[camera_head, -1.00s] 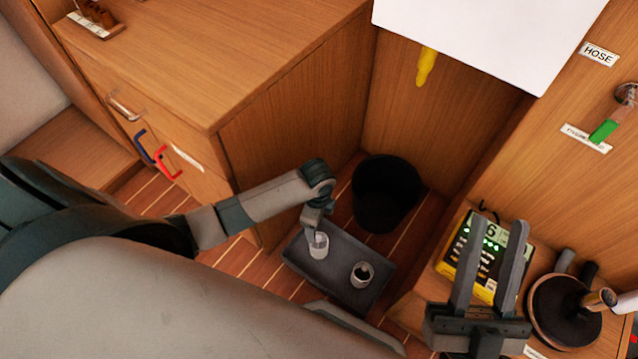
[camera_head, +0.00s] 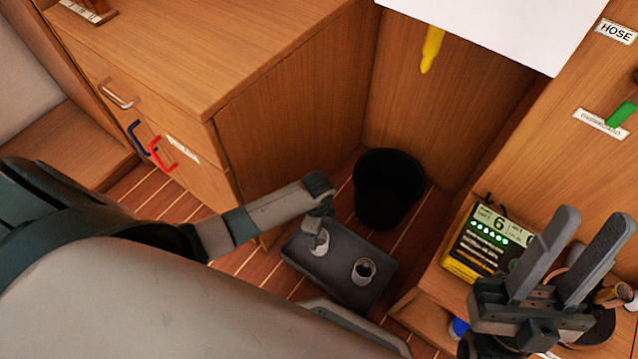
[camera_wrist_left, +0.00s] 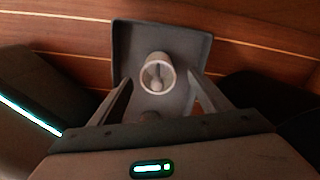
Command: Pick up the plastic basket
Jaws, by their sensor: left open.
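The best match for the plastic basket is a black, round, open-topped container (camera_head: 388,190) standing upright on the floor in the corner. My left gripper (camera_head: 318,232) points down over a grey tray (camera_head: 345,255), left of the basket and apart from it. In the left wrist view its open fingers (camera_wrist_left: 160,82) appear either side of a pale cup (camera_wrist_left: 157,72) on the tray; whether they touch it I cannot tell. My right gripper (camera_head: 594,218) is open and empty, at the right over the bench, away from the basket.
A second cup (camera_head: 364,270) stands on the tray. A wooden cabinet (camera_head: 290,110) rises left of the basket. At the right, a wooden bench holds a yellow-and-black device (camera_head: 488,240) with green lights. A yellow object (camera_head: 432,48) hangs on the back wall.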

